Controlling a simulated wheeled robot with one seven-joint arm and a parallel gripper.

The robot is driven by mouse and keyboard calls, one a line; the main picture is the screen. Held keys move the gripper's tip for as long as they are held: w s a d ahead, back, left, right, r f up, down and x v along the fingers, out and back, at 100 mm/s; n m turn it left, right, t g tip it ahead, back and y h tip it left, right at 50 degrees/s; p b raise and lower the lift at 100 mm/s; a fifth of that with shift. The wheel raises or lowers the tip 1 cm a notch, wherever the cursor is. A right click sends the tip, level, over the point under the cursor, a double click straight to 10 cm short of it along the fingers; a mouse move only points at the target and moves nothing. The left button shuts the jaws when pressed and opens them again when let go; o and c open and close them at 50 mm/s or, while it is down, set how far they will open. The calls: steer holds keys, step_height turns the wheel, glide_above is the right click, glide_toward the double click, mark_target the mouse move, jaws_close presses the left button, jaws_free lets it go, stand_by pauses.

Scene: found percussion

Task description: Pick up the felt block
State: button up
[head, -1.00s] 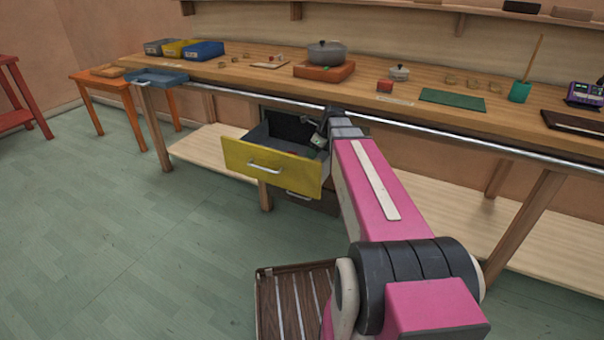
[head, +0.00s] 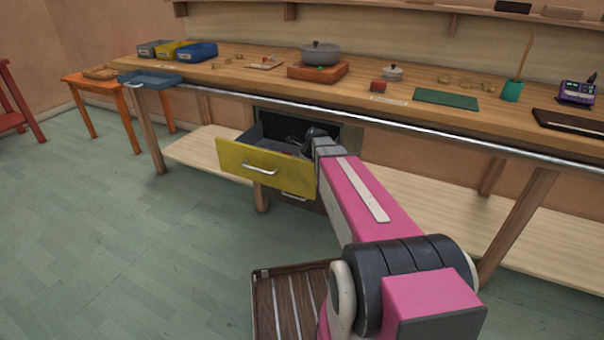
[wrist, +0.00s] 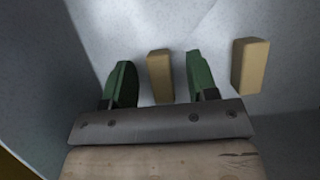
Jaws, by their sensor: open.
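The yellow-fronted drawer (head: 264,168) stands open below the bench, and my gripper reaches down into it. In the wrist view, my gripper (wrist: 160,72) is open, with one green finger on each side of a tan block (wrist: 160,76). The fingers look apart from this block, with a gap on each side. A second tan block (wrist: 250,66) lies to the right, outside the right finger. I cannot tell from the pictures which of them is felt. In the head view, the fingers and both blocks are hidden by the drawer and my arm.
The drawer's side wall (wrist: 45,70) is close on the left in the wrist view.

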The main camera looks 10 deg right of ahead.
jaws_close()
